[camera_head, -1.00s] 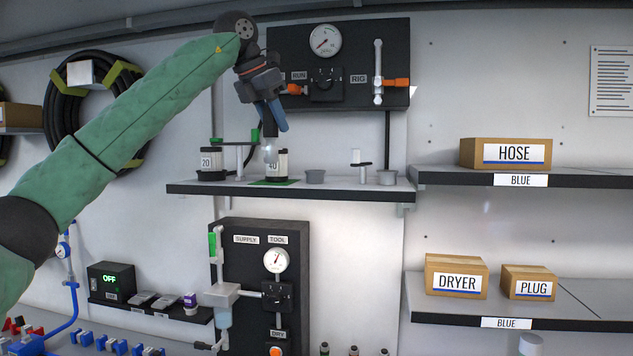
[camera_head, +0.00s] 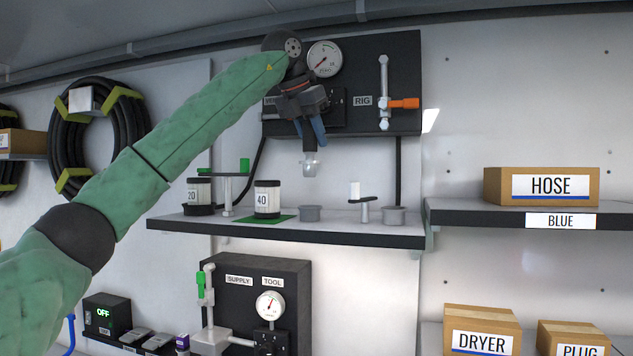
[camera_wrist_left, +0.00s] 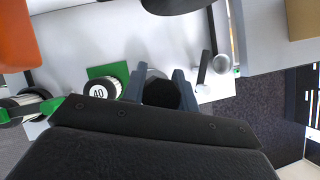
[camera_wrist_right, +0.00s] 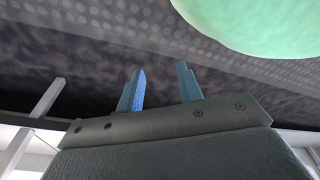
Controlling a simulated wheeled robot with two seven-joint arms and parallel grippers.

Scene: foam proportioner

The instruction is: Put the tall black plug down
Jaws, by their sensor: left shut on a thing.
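The tall black plug (camera_head: 310,142) hangs upright from my left gripper (camera_head: 311,126), with a clear, glassy lower end. The left gripper is shut on it. In the left wrist view the plug's round black top (camera_wrist_left: 161,93) sits between the blue fingers. The plug is in the air over the upper shelf (camera_head: 330,231), apart from it, and appears above the left grey cup (camera_head: 310,213). My right gripper (camera_wrist_right: 161,88) shows only in its wrist view, its blue fingers apart with nothing between them.
The jar marked 40 (camera_head: 267,199) stands on a green mat left of the left cup. A jar marked 20 (camera_head: 199,191) is farther left. A small stand (camera_head: 363,200) and another grey cup (camera_head: 395,216) are to the right. A gauge panel (camera_head: 405,70) is behind.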

